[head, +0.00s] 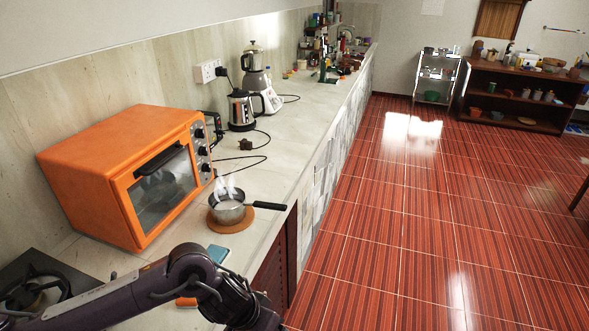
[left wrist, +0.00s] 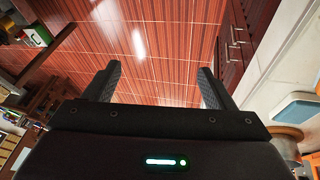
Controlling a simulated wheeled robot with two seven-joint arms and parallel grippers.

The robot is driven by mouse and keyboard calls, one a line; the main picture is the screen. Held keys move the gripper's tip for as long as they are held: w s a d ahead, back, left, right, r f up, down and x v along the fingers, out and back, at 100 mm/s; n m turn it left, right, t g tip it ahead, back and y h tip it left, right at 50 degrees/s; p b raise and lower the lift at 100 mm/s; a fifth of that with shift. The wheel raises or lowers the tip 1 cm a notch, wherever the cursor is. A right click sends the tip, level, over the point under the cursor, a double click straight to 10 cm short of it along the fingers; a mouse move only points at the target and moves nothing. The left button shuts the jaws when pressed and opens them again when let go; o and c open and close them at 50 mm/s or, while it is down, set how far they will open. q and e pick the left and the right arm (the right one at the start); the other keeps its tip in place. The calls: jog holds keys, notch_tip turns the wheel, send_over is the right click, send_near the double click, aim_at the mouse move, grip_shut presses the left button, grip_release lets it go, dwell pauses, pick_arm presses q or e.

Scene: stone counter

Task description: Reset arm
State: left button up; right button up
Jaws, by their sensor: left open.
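My left arm (head: 170,283) comes in from the left across the front of the counter, and its far end hangs over the counter's front edge. In the left wrist view my left gripper (left wrist: 157,84) is open, its two dark fingers wide apart, with only the red floor between them and nothing held. Its fingertips cannot be made out in the head view. My right arm and right gripper are in neither view.
The counter (head: 262,182) holds an orange oven (head: 97,165), a steaming saucepan (head: 229,208) on a round mat, a kettle (head: 241,110) and a blender (head: 255,75). A blue-topped item (head: 218,253) lies by my arm. The red floor (head: 430,230) is clear at right.

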pick_arm(q)
jog(key=s+d+r+t+h, duration=0.25)
jog(key=d+r+t, duration=0.25)
jog(key=d+r, duration=0.4)
jog(key=s+a+f+n+g+y, duration=0.25)
jog(key=s+a, duration=0.25)
jog(key=a, duration=0.6)
jog(key=s+a+f+n+g+y, duration=0.1)
jog(key=s+a+f+y, duration=0.3)
jog(key=a, duration=0.7)
notch_tip(320, 180, down, 32)
jog(key=s+r+g+b, duration=0.1)
jog(key=s+g+b, duration=0.1)
jog(key=s+b, duration=0.15)
jog(key=s+a+f+b, duration=0.1)
jog(key=s+a+f, duration=0.1)
jog(key=s+f, duration=0.7)
jog(key=s+a+f+g+b, duration=0.1)
jog(key=s+a+f+b, duration=0.1)
jog(key=s+f, duration=0.8)
notch_tip(320, 180, down, 5)
jog(key=shift+s+a+r, duration=0.1)
jog(key=shift+s+a, duration=0.1)
jog(key=shift+s, duration=0.05)
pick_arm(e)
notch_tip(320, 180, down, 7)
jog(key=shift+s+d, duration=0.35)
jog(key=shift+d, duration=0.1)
